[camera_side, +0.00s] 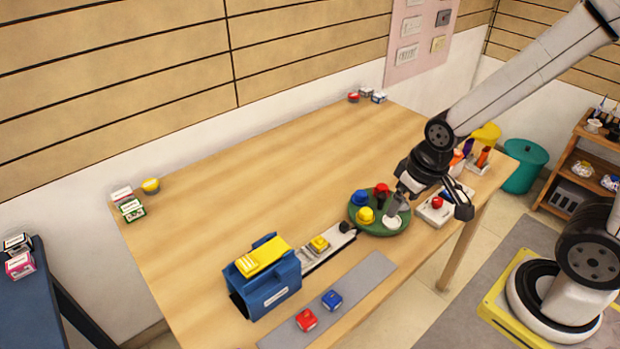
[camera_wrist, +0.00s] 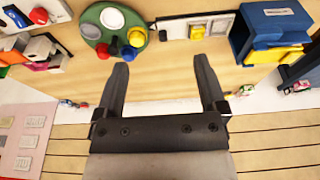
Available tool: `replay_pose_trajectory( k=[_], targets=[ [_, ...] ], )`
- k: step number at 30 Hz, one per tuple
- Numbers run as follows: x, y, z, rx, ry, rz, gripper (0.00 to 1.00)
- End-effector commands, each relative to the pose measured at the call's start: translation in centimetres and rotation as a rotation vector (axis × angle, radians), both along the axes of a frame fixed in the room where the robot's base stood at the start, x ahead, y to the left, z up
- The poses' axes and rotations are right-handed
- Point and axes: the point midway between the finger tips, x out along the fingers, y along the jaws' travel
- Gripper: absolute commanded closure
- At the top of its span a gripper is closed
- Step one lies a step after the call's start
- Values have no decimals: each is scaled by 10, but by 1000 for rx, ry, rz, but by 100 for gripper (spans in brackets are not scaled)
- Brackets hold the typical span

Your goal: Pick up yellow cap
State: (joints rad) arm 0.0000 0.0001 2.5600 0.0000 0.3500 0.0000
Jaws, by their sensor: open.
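The yellow cap (camera_side: 365,215) sits on a round green tray (camera_side: 402,229) at the middle right of the table, near the tray's left edge. It also shows in the wrist view (camera_wrist: 137,37), up and left of my jaws. A blue cap (camera_side: 359,197), a red cap (camera_side: 381,190) and a white one (camera_side: 393,223) share the tray. My gripper (camera_side: 408,191) is over the tray's right side in the side view. Its fingers (camera_wrist: 163,64) are spread apart in the wrist view, with nothing between them. The exact height above the tray is unclear.
Left of the tray, a narrow rail carries a yellow block (camera_side: 319,243) towards a blue box (camera_side: 265,276). A grey strip (camera_side: 335,305) holds a red and a blue block. A white tray (camera_side: 434,212) stands right of the green one. The table's back middle is clear.

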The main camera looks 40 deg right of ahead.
Motion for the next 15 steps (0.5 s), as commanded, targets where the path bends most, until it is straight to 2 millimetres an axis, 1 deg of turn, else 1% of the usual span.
replay_pose_trajectory(
  k=[10,15],
  targets=[
    [2,-1,0,6,4,-19,10],
    [12,-6,-4,38,31,-127,10]
  ],
)
